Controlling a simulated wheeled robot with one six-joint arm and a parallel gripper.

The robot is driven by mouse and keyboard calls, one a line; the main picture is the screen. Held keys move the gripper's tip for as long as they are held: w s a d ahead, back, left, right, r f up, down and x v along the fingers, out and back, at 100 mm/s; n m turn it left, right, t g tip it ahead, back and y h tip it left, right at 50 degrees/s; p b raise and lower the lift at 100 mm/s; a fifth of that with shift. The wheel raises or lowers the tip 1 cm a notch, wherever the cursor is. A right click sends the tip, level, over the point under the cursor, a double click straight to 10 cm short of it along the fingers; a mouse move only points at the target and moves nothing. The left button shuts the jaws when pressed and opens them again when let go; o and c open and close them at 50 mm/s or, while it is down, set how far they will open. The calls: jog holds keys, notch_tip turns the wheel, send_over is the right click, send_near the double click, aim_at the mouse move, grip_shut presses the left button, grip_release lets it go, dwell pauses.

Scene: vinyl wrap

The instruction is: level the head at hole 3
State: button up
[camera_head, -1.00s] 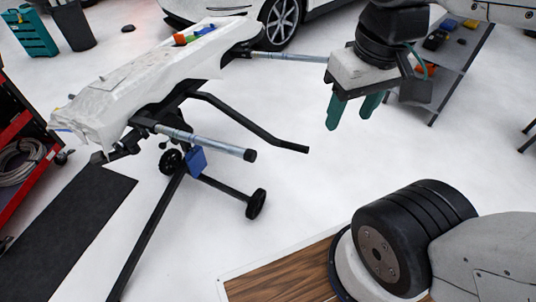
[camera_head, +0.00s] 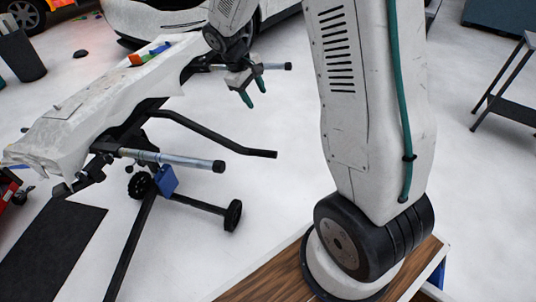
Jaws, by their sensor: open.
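A black wheeled stand (camera_head: 225,208) fills the left of the view. Its upper part carries a long white wrapped panel (camera_head: 85,125), which slopes down to the near left. The head under the panel is mostly hidden, and I cannot make out any numbered holes. A near silver bar (camera_head: 165,159) with a black end and a far silver bar (camera_head: 272,66) stick out to the right. A bent black bar (camera_head: 215,138) lies between them. My gripper (camera_head: 254,92) has green fingers, open and apart, empty, at or in front of the far bar; contact is unclear.
Small coloured blocks (camera_head: 150,53) lie on the panel. A blue block (camera_head: 167,181) is on the stand's lower frame. A white car (camera_head: 160,18) stands behind, a dark table (camera_head: 508,108) at right.

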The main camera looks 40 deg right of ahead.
jog(key=w+d+f+n, duration=0.1)
jog(key=w+d+f, duration=0.15)
jog(key=f, duration=0.65)
jog(key=w+d+f+n, duration=0.1)
jog(key=w+f, duration=0.2)
jog(key=f, duration=0.7)
jog(key=n+g, duration=0.1)
send_over(267, 151)
jog(key=w+a, duration=0.1)
jog(key=a, duration=0.2)
jog(key=shift+h, duration=0.3)
jog(key=f, duration=0.9)
jog(key=shift+d+f, duration=0.2)
jog(key=shift+f, duration=0.15)
jog(key=shift+n, duration=0.3)
jog(key=x, duration=0.8)
jog(key=shift+f, duration=0.1)
